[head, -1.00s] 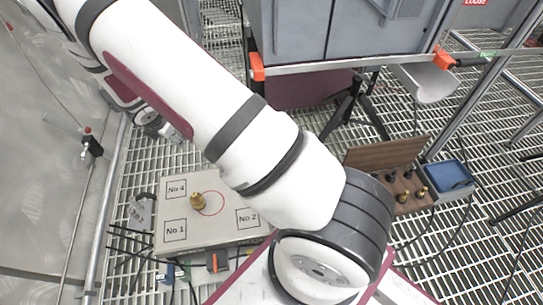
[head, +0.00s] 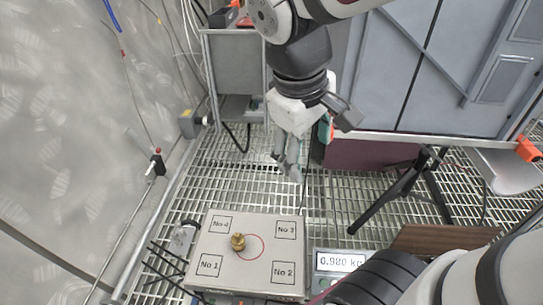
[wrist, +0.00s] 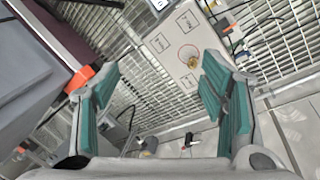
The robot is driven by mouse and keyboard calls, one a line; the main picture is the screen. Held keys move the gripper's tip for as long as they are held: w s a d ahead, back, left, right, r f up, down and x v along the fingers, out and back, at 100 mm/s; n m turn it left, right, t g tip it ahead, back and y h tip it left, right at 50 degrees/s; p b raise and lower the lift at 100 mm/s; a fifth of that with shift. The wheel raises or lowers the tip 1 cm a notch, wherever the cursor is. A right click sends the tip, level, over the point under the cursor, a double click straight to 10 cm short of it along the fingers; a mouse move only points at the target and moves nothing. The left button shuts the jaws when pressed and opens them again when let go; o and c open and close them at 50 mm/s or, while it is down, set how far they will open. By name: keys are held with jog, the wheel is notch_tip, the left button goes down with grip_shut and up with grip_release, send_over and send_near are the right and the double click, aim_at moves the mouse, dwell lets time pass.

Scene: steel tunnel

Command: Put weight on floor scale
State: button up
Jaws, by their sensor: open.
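A brass weight (head: 238,242) stands upright on the floor scale's flat pale platform (head: 211,250), touching the left part of a red circle. The platform has corner squares marked No 1 to No 4. The scale's display (head: 340,262) reads about 0.980 kg. My gripper (head: 288,170) hangs above the grating beyond the scale, apart from the weight, open and empty. In the wrist view the weight (wrist: 193,63) and the platform (wrist: 172,62) show at the top, beyond my gripper's spread green fingers (wrist: 160,95).
A wooden box (head: 440,241) is at the right, partly behind my arm. A black tripod (head: 400,190) and grey cabinet (head: 400,80) stand at the back right. A metal rail (head: 165,215) and tunnel wall are at the left. Open grating lies behind the scale.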

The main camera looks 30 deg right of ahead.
jog(key=s+a+m+y, duration=0.1)
jog(key=s+a, duration=0.2)
jog(key=s, duration=0.4)
jog(key=s+a+m+y, duration=0.2)
jog(key=s+a, duration=0.1)
jog(key=s, duration=0.4)
jog(key=shift+a+g, duration=0.3)
jog(key=shift+g, duration=0.1)
jog(key=shift+s, duration=0.1)
notch_tip(320, 180, up, 33)
jog(key=t+p, duration=0.4)
jog(key=p, duration=2.7)
jog(key=shift+d, duration=0.25)
